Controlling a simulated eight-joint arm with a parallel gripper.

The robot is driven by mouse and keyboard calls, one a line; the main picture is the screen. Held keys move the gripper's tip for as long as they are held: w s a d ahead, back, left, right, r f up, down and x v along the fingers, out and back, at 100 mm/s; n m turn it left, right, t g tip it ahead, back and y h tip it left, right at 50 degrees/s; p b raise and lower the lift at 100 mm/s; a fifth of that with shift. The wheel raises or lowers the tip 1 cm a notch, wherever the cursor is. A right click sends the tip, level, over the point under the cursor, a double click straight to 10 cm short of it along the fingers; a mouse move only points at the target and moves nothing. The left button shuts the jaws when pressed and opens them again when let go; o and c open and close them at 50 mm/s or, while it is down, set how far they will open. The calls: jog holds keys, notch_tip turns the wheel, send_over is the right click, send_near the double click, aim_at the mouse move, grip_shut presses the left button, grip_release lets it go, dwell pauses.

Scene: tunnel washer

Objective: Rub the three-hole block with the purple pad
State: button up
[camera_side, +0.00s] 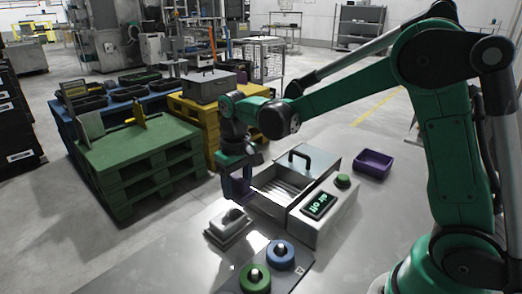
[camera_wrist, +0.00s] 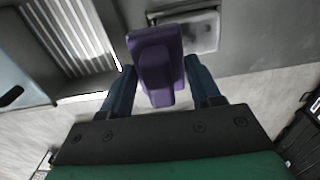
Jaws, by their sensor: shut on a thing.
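My gripper (camera_wrist: 160,66) is shut on the purple pad (camera_wrist: 158,48), which sits between its two blue fingers in the wrist view. In the side view my gripper (camera_side: 238,172) hangs fingers down with the pad (camera_side: 236,189) just left of the open grey washer box. The pad appears raised above the table, behind a light grey fixture. I cannot pick out a three-hole block for certain in either view. The grey fixture (camera_side: 230,225) has a raised part on a flat plate, and it shows partly at the top of the wrist view (camera_wrist: 203,36); no holes can be made out.
The washer box (camera_side: 268,204) has a ribbed floor and a raised, handled lid (camera_side: 310,160). Its panel (camera_side: 319,205) reads "air off" beside a green button (camera_side: 343,181). Green (camera_side: 255,279) and blue (camera_side: 281,254) round pieces stand in front. A purple tray (camera_side: 373,164) stands right.

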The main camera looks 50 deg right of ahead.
aim_at(234, 198)
notch_tip(234, 198, down, 3)
jog(key=shift+r, duration=0.1)
jog(key=shift+a+f, duration=0.2)
jog(key=shift+f, duration=0.05)
jog(key=shift+a, duration=0.4)
jog(key=shift+c, duration=0.6)
jog(key=shift+a+f, duration=0.15)
jog(key=shift+a, duration=2.8)
jog(key=shift+d, duration=3.6)
jog(key=shift+r, duration=4.15)
